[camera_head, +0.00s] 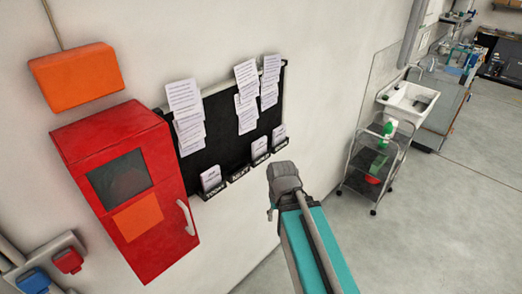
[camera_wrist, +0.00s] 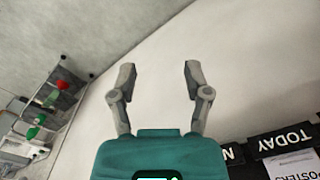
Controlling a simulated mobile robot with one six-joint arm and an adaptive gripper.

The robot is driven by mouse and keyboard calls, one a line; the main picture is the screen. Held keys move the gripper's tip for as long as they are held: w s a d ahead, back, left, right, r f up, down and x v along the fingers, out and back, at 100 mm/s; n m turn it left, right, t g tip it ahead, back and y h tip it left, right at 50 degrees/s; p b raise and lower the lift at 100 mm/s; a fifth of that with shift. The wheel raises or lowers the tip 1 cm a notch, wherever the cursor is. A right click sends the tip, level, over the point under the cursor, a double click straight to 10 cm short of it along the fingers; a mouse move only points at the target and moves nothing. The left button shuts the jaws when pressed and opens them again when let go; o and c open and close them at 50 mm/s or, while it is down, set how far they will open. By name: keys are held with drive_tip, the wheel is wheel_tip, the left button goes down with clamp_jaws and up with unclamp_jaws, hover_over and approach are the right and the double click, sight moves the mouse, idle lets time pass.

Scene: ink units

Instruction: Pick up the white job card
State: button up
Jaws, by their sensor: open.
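Several white cards show on the black wall board. Small white cards stand in black labelled holders along its lower edge: a left card (camera_head: 211,178), a middle card (camera_head: 259,148) and a right card (camera_head: 279,134). The frames do not show which one the task means. In the wrist view a white printed card (camera_wrist: 292,165) sits by the black holder marked TODAY (camera_wrist: 284,140), at the lower right. My gripper (camera_wrist: 160,76) is open and empty, with bare pale wall beyond its fingers. The card is off to its right and apart from it.
The black board (camera_head: 228,125) also carries larger printed sheets (camera_head: 186,110). A red cabinet (camera_head: 130,190) with a handle is left of the board, under an orange box (camera_head: 77,77). A wheeled cart (camera_head: 372,165) and a sink (camera_head: 408,102) stand at right. Open floor (camera_head: 440,220) lies at lower right.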

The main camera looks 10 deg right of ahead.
drive_tip(key=shift+w, duration=0.15)
drive_tip(key=n+t+h+p, duration=0.2)
drive_tip(key=n+t+h, duration=0.75)
drive_tip(key=n, duration=1.55)
approach(259, 150)
drive_tip(key=w+a+r+g+h, duration=0.2)
drive_tip(key=a+r, duration=0.1)
drive_tip(key=r, duration=0.1)
drive_tip(key=shift+s+a+t+y, duration=0.1)
drive_tip(key=shift+s+t+y, duration=0.15)
drive_tip(key=b+x, duration=0.3)
drive_tip(key=x, duration=0.4)
drive_tip(key=shift+w+d+f+b, duration=0.15)
drive_tip(key=shift+d+f+b, duration=0.05)
drive_tip(key=shift+d+b, duration=0.1)
drive_tip(key=shift+w+d+f, duration=0.1)
drive_tip(key=shift+w+d, duration=0.15)
drive_tip(key=shift+d, duration=0.15)
